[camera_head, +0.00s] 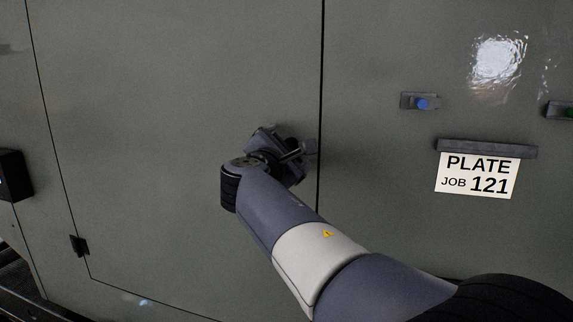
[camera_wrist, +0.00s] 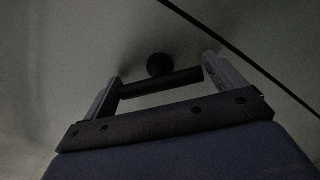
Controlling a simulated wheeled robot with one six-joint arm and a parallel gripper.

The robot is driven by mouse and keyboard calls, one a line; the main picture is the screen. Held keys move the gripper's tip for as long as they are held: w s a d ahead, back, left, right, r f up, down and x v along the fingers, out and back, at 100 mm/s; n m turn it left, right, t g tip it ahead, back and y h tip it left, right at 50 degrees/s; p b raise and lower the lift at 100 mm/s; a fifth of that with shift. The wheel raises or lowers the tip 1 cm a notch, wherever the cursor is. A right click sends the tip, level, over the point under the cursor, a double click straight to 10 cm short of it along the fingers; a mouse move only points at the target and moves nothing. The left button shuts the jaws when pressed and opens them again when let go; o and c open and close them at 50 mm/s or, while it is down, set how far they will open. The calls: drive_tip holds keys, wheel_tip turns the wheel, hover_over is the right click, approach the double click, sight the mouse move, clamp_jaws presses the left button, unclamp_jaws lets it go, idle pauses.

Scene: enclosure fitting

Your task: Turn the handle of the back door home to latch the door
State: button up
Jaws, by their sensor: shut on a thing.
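The back door (camera_head: 170,90) is a large grey-green panel. Its right edge is a dark vertical seam, which also shows at the upper right of the wrist view. The handle (camera_wrist: 160,83) is a dark bar in the wrist view, with a round hub on the door behind its middle. My gripper (camera_wrist: 161,82) has one finger at each end of the bar and is shut on it. In the head view my gripper (camera_head: 298,153) is at the door just left of the seam, and my wrist hides most of the handle. The latch itself is not visible.
Right of the seam, a fixed panel carries a small block with a blue button (camera_head: 422,103) and a dark rail (camera_head: 487,148) above a white label (camera_head: 477,175) reading "PLATE JOB 121". A hinge (camera_head: 79,245) sits low left. A dark box (camera_head: 14,175) protrudes at far left.

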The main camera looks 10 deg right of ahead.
drive_tip(key=m+b, duration=0.2)
drive_tip(key=m, duration=0.1)
drive_tip(key=m+b, duration=0.1)
drive_tip(key=b, duration=0.1)
drive_tip(key=shift+f+m, duration=0.25)
drive_tip(key=shift+m, duration=0.15)
drive_tip(key=shift+r+m+b, duration=0.15)
drive_tip(key=shift+m+b, duration=1.6)
drive_tip(key=shift+m, duration=0.45)
drive_tip(key=o, duration=0.7)
drive_tip(key=shift+r, duration=0.1)
drive_tip(key=b+v, duration=0.1)
drive_tip(key=v, duration=1)
